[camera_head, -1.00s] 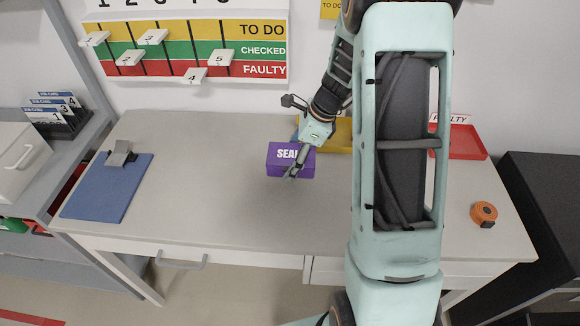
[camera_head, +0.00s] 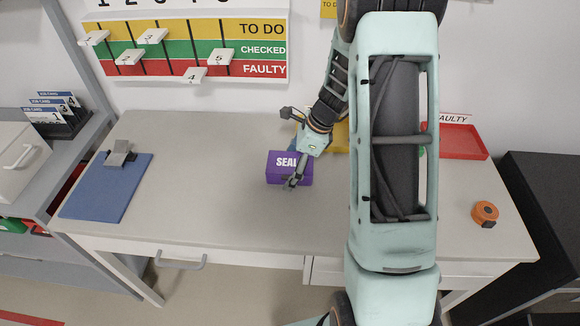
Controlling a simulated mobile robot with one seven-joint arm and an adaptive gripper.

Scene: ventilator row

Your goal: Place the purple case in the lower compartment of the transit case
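The purple case (camera_head: 276,179), lettered "SEAL" on top, is at the middle of the bench. My gripper (camera_head: 294,181) is at its right part, one dark finger down across the front face. The other finger is hidden. The case moves along with the gripper, so it appears shut on it. I cannot tell whether the case touches the bench top. I cannot make out a transit case with a lower compartment; a pale grey box (camera_head: 14,162) with a handle stands at the left edge, partly cut off.
My arm crosses the bench (camera_head: 215,205) right of centre. Behind it are a partly hidden yellow tray (camera_head: 341,138) and a red tray (camera_head: 462,142). A blue clipboard (camera_head: 103,193) lies left, an orange tape roll (camera_head: 484,212) right. The bench between clipboard and case is clear.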

